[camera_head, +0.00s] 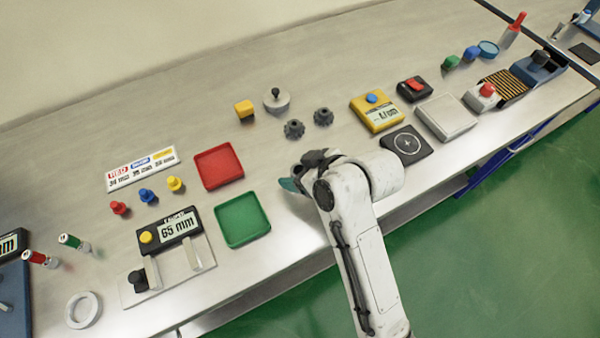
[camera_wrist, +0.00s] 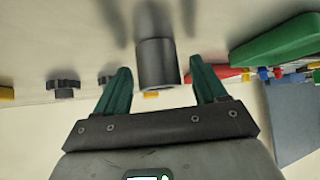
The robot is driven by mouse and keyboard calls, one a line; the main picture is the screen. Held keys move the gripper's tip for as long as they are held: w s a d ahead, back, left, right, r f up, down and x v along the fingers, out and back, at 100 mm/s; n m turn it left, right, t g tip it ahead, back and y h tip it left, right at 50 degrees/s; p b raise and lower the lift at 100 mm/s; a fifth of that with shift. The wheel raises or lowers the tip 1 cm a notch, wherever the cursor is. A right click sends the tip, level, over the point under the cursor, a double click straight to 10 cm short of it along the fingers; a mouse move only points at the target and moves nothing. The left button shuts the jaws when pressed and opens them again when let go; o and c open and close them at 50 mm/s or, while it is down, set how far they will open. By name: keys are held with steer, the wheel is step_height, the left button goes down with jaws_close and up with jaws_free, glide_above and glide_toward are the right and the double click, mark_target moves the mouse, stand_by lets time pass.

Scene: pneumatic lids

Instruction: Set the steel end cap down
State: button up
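The steel end cap (camera_wrist: 158,64) is a plain grey cylinder in the wrist view, between my two green fingers. A narrow gap shows on each side of it, so the fingers do not appear to touch it. A dark shadow or reflection meets its upper end in the picture, and it seems to stand on the bench top. My gripper (camera_wrist: 160,72) is open around it. In the head view my gripper (camera_head: 291,185) is low over the bench's front part, right of the green tray; one teal finger shows, and my arm hides the cap.
The green tray (camera_head: 243,219) and red tray (camera_head: 219,166) lie to the left. Two dark star knobs (camera_head: 294,129) and a round grey lid (camera_head: 277,101) are behind. A black pad (camera_head: 406,145) and a yellow device (camera_head: 376,112) stand to the right. The bench's front edge is close.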

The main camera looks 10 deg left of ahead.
jaws_close()
stand_by(0.5)
steer(key=shift+r, duration=0.15)
steer(key=shift+r, duration=0.55)
steer(key=s+d+r, duration=0.8)
steer(key=s+r, duration=0.3)
steer(key=shift+s+r, duration=0.35)
steer(key=shift+r, duration=0.05)
steer(key=shift+f, duration=0.1)
